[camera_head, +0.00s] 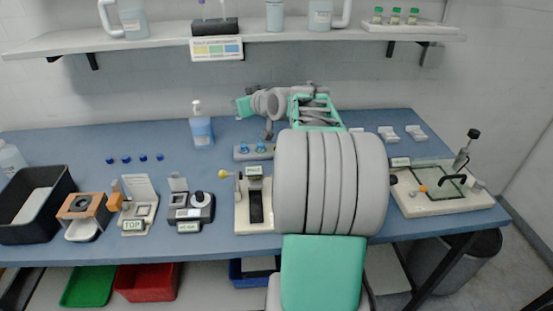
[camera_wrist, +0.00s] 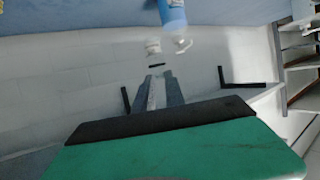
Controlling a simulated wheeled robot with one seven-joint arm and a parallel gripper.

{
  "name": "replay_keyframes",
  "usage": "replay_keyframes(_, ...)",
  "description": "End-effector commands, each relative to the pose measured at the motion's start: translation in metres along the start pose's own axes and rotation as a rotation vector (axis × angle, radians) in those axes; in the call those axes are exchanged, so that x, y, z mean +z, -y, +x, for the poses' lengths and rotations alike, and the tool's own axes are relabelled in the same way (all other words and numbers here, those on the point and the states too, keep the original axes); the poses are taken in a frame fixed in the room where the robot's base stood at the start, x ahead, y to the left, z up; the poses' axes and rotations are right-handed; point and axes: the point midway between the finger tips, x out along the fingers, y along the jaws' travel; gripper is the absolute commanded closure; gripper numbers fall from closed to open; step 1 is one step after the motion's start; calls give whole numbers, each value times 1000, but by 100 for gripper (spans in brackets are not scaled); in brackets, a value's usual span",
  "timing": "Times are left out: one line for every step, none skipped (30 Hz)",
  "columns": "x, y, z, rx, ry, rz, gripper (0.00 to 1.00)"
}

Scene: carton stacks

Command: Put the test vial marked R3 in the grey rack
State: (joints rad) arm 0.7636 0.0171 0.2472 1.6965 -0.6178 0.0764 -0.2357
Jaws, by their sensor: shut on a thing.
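My gripper (camera_head: 268,134) hangs just above the right part of a small grey rack (camera_head: 240,153) at the back middle of the bench. Blue-topped vials (camera_head: 246,148) show at the rack. In the wrist view my gripper (camera_wrist: 158,80) has its fingers close together, shut on a small vial. A white piece with a dark band (camera_wrist: 153,48) shows at the fingertips, apparently part of that vial. No R3 mark is readable in either view. I cannot tell whether the held vial touches the rack.
A blue soap bottle (camera_head: 201,130) stands left of the rack. Several blue caps (camera_head: 126,160) lie further left. A wall shelf (camera_head: 150,43) runs above. Instruments, including a black-slotted one (camera_head: 255,205), line the front edge. My arm hides the bench right of the middle.

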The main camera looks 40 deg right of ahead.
Motion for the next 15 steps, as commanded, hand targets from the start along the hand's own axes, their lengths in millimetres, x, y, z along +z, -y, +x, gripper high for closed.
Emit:
replay_keyframes(17, 0, 7, 1, -1, -1, 100)
replay_keyframes(22, 0, 9, 1, -1, -1, 100)
replay_keyframes(29, 0, 12, 1, -1, -1, 100)
replay_keyframes(32, 0, 13, 1, -1, -1, 100)
replay_keyframes(38, 0, 16, 1, -1, -1, 100)
replay_keyframes(42, 0, 17, 1, -1, -1, 100)
replay_keyframes(44, 0, 18, 1, -2, -1, 100)
replay_keyframes(49, 0, 20, 1, -1, -1, 100)
replay_keyframes(50, -1, 21, 1, -1, -1, 100)
replay_keyframes(51, -2, 21, 1, -1, 0, 100)
replay_keyframes(52, -5, 21, 1, 0, 1, 100)
replay_keyframes(54, -11, 21, 2, 1, 2, 100)
replay_keyframes(55, -17, 21, 4, 1, 3, 100)
replay_keyframes(58, -24, 22, 4, 2, 4, 100)
replay_keyframes(61, -36, 22, 5, 2, 5, 100)
